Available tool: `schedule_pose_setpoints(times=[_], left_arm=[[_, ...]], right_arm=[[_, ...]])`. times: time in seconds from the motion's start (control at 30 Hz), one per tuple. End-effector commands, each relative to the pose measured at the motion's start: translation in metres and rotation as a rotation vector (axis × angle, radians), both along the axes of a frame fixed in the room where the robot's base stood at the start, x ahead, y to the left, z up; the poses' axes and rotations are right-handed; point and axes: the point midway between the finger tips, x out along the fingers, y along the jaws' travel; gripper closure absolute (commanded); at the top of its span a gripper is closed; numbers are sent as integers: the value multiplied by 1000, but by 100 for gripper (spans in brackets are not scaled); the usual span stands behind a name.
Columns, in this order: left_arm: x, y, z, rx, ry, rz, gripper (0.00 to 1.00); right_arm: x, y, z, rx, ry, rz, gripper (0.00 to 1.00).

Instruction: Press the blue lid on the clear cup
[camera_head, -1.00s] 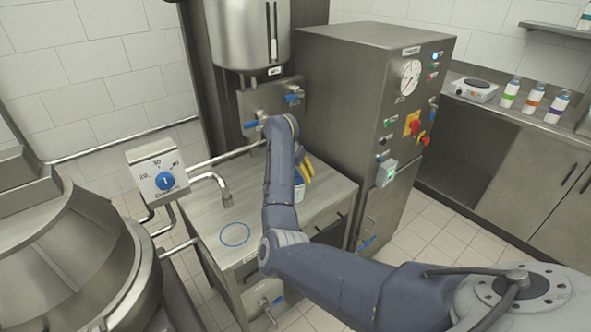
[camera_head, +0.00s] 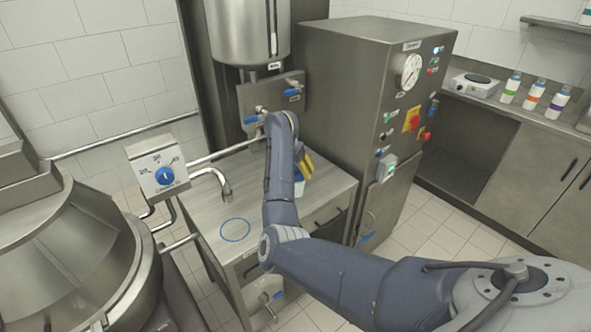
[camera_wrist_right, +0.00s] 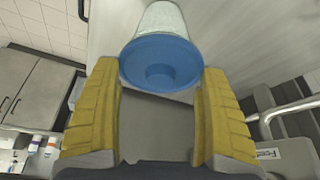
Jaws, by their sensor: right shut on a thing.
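The blue lid (camera_wrist_right: 160,64) shows between my right gripper's yellow fingertips in the right wrist view. The clear cup (camera_wrist_right: 164,17) with whitish contents is directly beyond it, and the lid lies over its end. I cannot tell how firmly the lid is seated. My right gripper (camera_wrist_right: 160,80) is shut on the lid. In the head view the right gripper (camera_head: 306,165) is over the steel counter, partly behind my forearm. The cup (camera_head: 298,187) is mostly hidden by my arm there. My left gripper is not in view.
The steel counter (camera_head: 200,210) has a blue ring mark (camera_head: 235,230) and a bent spout (camera_head: 222,183) at its left. A filler with blue-handled valves (camera_head: 270,105) stands behind. A tall control cabinet (camera_head: 370,90) stands to the right. The counter's front left is clear.

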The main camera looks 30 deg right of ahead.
Motion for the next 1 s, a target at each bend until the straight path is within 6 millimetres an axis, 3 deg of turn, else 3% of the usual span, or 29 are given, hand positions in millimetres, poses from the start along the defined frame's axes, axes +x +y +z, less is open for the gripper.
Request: schedule_pose_setpoints(times=[0.13, 0.23, 0.4, 0.5, 0.7, 1.0], left_arm=[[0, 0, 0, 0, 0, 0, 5], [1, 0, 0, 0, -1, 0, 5], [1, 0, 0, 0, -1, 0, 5], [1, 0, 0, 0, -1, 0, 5], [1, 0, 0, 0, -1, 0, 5], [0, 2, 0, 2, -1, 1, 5]], right_arm=[[0, 0, 0, 0, 0, 0, 31], [0, 0, -1, 0, 0, 0, 41], [0, 0, -1, 1, 0, 0, 100], [0, 0, -1, 0, 0, 0, 99], [0, 0, -1, 0, 0, 0, 76], [0, 1, 1, 0, -1, 0, 76]])
